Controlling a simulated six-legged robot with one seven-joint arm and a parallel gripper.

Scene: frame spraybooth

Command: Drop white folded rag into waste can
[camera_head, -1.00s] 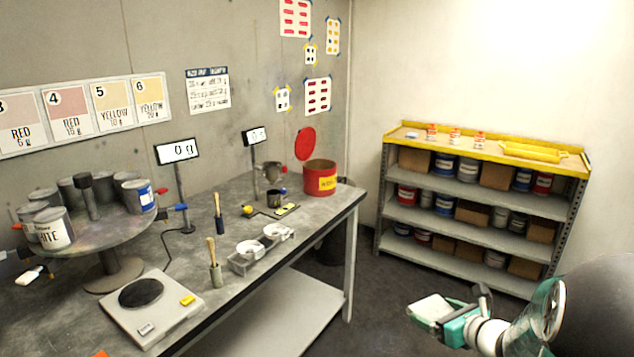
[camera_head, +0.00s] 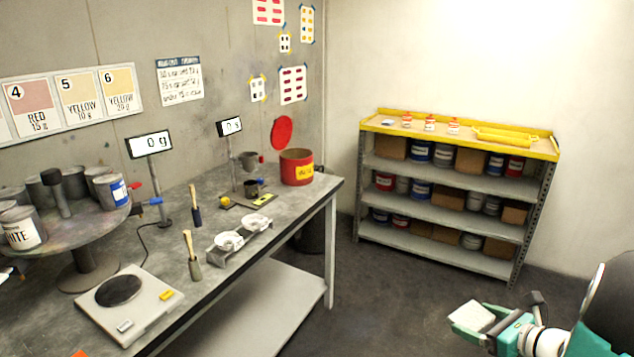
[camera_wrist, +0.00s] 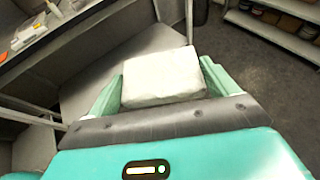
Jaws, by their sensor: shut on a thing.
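The white folded rag (camera_wrist: 163,75) is between the two green fingers of my gripper (camera_wrist: 165,88) in the wrist view. My gripper is shut on it. In the head view, my gripper (camera_head: 484,320) holds the rag (camera_head: 477,315) at the lower right, in front of the shelf and well away from the bench. The likely waste can is a red can (camera_head: 287,173) with a yellow label at the bench's far right corner. Its top is open, and a round red lid (camera_head: 282,132) stands up behind it. The can's inside bottom is hidden.
The grey bench (camera_head: 240,232) holds a scale (camera_head: 130,300), a turntable (camera_head: 85,240) with several paint cans, brushes and small cups. A yellow-topped shelf (camera_head: 450,148) stands at the back. A dark bin (camera_head: 312,237) is partly hidden behind the bench. Floor between bench and shelf is clear.

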